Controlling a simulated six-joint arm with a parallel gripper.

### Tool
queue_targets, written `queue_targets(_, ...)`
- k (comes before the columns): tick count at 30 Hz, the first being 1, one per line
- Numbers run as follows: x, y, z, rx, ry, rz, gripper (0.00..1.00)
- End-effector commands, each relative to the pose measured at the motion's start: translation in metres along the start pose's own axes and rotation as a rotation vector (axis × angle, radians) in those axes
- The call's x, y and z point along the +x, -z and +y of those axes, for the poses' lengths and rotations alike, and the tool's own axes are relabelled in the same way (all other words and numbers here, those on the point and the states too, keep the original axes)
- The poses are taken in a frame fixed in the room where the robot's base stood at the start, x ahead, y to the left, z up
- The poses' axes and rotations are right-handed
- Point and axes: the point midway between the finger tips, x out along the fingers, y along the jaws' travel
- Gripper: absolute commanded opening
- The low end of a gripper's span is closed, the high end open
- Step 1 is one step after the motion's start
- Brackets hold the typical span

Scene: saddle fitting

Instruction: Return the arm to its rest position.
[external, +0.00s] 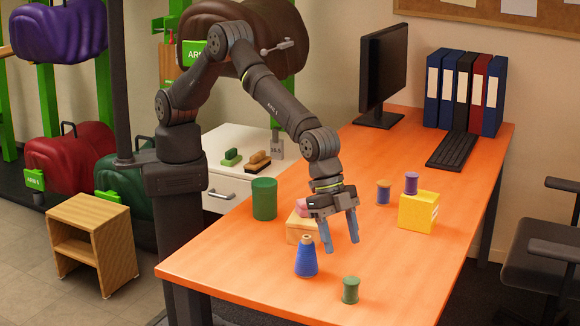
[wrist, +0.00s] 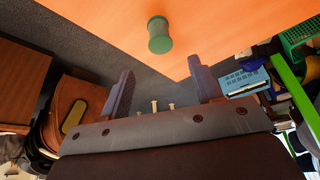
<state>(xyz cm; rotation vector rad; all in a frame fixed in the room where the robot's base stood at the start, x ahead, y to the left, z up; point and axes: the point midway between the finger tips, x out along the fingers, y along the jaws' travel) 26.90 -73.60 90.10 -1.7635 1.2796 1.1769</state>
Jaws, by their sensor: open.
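My gripper (external: 340,235) hangs over the orange table (external: 400,275) with its fingers pointing down, open and empty. In the wrist view the two fingers of my gripper (wrist: 160,98) stand wide apart with nothing between them. A blue cone of thread (external: 306,258) stands upright to the left of the fingers in the external view. A green spool (external: 350,290) stands near the table's front edge, apart from the fingers. A green spool also shows in the wrist view (wrist: 160,36), beyond the fingertips.
A green cup (external: 264,198) and a wooden block with a pink item (external: 300,228) are left of my gripper. A monitor (external: 383,70) stands behind.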

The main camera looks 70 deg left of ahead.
Motion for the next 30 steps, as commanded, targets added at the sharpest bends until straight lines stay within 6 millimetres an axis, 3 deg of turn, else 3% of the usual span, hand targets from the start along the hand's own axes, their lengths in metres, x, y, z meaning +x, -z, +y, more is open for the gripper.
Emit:
queue_targets(1, -0.006, -0.001, 0.000, 0.000, 0.000, -0.001, 0.59)
queue_targets(6, 0.031, -0.001, 0.000, 0.000, 0.000, -0.003, 0.59)
queue_targets(23, 0.119, -0.002, 0.000, 0.000, 0.000, -0.002, 0.59)
queue_targets(30, 0.074, 0.018, 0.000, 0.000, 0.000, 0.003, 0.59)
